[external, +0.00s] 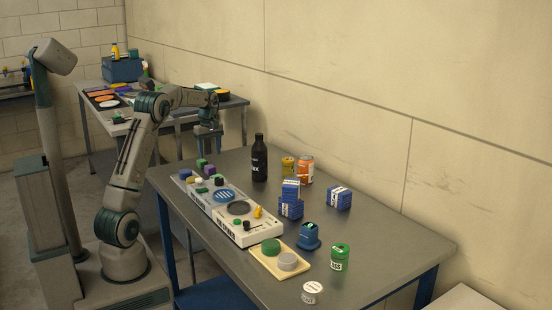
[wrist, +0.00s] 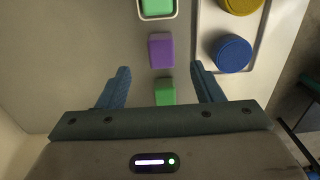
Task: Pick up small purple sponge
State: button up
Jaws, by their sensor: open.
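The small purple sponge (wrist: 161,50) is a block lying on the grey table, near the top centre of the wrist view. In the external view it is a small purple block (external: 209,171) at the table's far left end. My gripper (wrist: 160,68) is open and empty, its two blue fingers spread to either side of the line of blocks, with the purple sponge just ahead of the fingertips. In the external view my gripper (external: 208,131) hangs clearly above the table, pointing down. A green block (wrist: 165,91) lies between the fingers in the wrist view.
Another green block (wrist: 157,8) sits in a small white-rimmed tray beyond the sponge. A pale tray (wrist: 207,20) with a blue round piece (wrist: 232,53) and a yellow one (wrist: 240,5) lies to the right. A dark bottle (external: 259,158) stands nearby; the wall runs behind the table.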

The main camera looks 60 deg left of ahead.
aim_at(211, 167)
notch_tip(211, 167, down, 8)
jog(key=shift+s+d+r, duration=0.1)
jog(key=shift+r, duration=0.05)
dwell(0.3)
jog(key=c, duration=1.1)
